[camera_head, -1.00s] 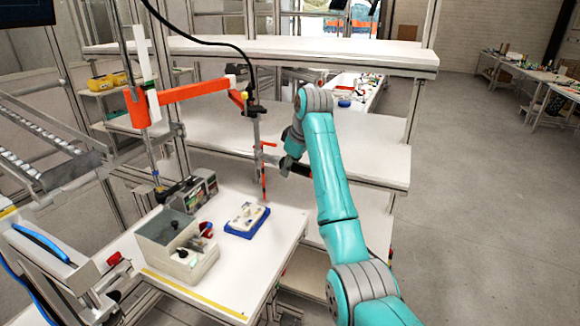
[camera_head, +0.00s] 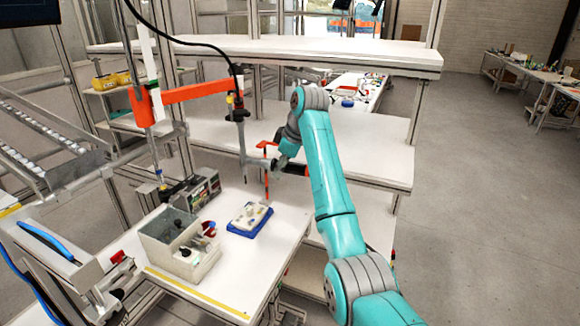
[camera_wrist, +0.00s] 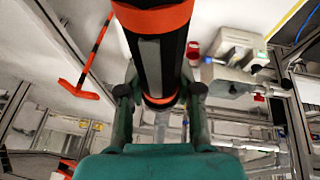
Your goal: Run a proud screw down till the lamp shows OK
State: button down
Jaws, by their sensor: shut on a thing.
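A long upright screwdriver (camera_head: 240,125) hangs from the orange jointed arm (camera_head: 185,93) over the bench. In the wrist view the dark tool body with orange bands (camera_wrist: 152,55) lies between my fingers (camera_wrist: 160,98). A pale part (camera_head: 250,216) with small raised features rests in a blue tray (camera_head: 240,234) on the bench, below the tool and apart from it. A grey box unit (camera_head: 197,188) with a dark front stands behind left. Individual screws and a lit lamp cannot be made out.
A white shelf (camera_head: 330,57) runs above. Bare bench lies right and front of the tray.

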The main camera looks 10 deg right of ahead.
jog(key=shift+f, duration=0.1)
notch_tip(320, 180, down, 9)
jog(key=shift+a+f, duration=0.15)
dwell(0.8)
jog(key=shift+f, duration=0.1)
jog(key=shift+f, duration=1.95)
jog(key=shift+s+f, duration=0.1)
jog(key=shift+f, duration=1.65)
dwell(2.1)
jog(key=shift+r, duration=0.1)
